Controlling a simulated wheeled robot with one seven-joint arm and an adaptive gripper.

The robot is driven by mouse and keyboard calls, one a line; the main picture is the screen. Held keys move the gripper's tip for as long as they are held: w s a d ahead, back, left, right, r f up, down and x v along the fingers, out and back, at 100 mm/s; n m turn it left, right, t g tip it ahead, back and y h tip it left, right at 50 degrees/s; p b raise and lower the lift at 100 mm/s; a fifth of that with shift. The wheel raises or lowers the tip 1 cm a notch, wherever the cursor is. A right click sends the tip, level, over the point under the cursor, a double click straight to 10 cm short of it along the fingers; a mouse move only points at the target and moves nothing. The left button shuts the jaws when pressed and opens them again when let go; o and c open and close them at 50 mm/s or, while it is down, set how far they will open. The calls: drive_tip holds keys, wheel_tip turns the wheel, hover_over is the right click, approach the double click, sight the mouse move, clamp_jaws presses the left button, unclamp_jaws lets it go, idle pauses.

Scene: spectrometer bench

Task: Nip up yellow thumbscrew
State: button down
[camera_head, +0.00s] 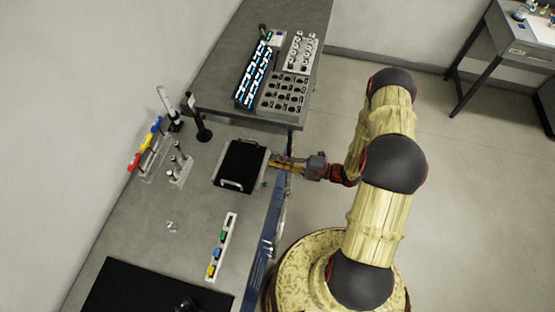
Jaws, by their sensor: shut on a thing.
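My gripper (275,162) reaches in from the right, low at the right edge of a black-topped metal box (240,165) with handles. Its jaws are closed at the box's side, and yellow-orange shows around the fingers. The yellow thumbscrew is mostly covered by the fingers; at this size I cannot make out its outline or how far it is turned. A small green knob (264,184) shows on the same side of the box, just below my gripper and apart from it.
A strip (220,248) with coloured pieces lies below the box. Racks with coloured tools (147,147) and a dark stand (198,122) are to the left. A lit panel (255,75) and button units stand above. Blue drawer fronts (266,240) line the bench edge.

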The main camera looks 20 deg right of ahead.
drive_tip(key=shift+f, duration=0.1)
idle(0.4)
drive_tip(key=c, duration=1.8)
unclamp_jaws()
drive_tip(key=shift+v, duration=4.05)
drive_tip(key=shift+w, duration=0.1)
